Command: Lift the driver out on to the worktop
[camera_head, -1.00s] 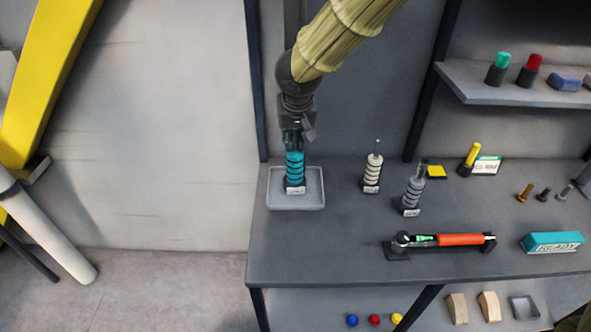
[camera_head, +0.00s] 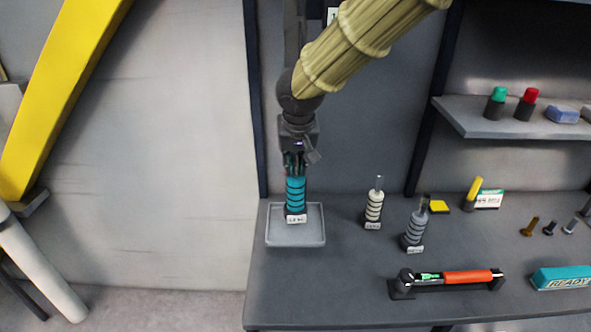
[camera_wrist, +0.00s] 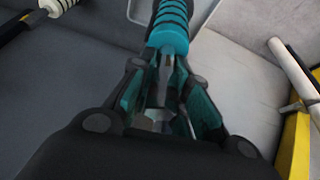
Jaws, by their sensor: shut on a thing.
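The driver, which I take to be the teal ringed piece (camera_head: 296,191), stands upright with dark rings and a small white-labelled foot. It is over the shallow grey tray (camera_head: 296,241) at the left end of the worktop (camera_head: 340,270). Its foot seems a little above the tray floor. My gripper (camera_head: 294,165) points down and is shut on its top stem. In the wrist view the fingers (camera_wrist: 163,105) close around a metal stem, with the teal ringed body (camera_wrist: 168,35) beyond. The lower end is out of that view.
To the right stand a cream ringed piece (camera_head: 374,207) and a grey ringed piece (camera_head: 416,228). An orange-handled tool (camera_head: 467,277) lies in a holder at the front. A teal box (camera_head: 562,278) is at the right. Bare worktop lies between the tray and the cream piece.

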